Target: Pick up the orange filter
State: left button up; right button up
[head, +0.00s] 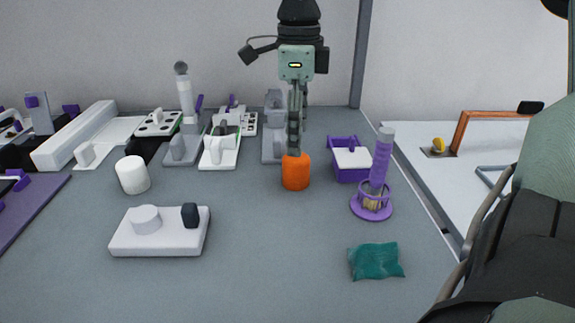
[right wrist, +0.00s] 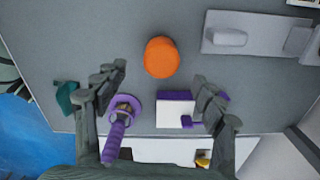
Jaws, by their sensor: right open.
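The orange filter (head: 296,172) is a short upright cylinder on the grey table, near the middle of the head view. In the right wrist view its round top (right wrist: 161,57) shows just beyond the fingertips, roughly centred between them. My right gripper (head: 295,149) points down over the filter in the head view, its fingers lined up one behind the other. In the right wrist view the right gripper (right wrist: 160,77) has its fingers spread wide with nothing between them. Whether a fingertip touches the filter cannot be told. My left gripper is out of view.
A purple bin (head: 350,172) and a purple stand with an upright handle (head: 372,207) are right of the filter. A teal pouch (head: 376,261) lies front right. A white cylinder (head: 132,174) and white block (head: 135,240) are left. Devices line the back; the front middle is clear.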

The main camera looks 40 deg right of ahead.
aim_at(297, 160)
notch_tip(297, 160, down, 6)
jog(key=shift+w+f, duration=0.1)
jog(key=shift+f, duration=0.05)
jog(key=shift+c, duration=0.4)
jog(key=c, duration=1.2)
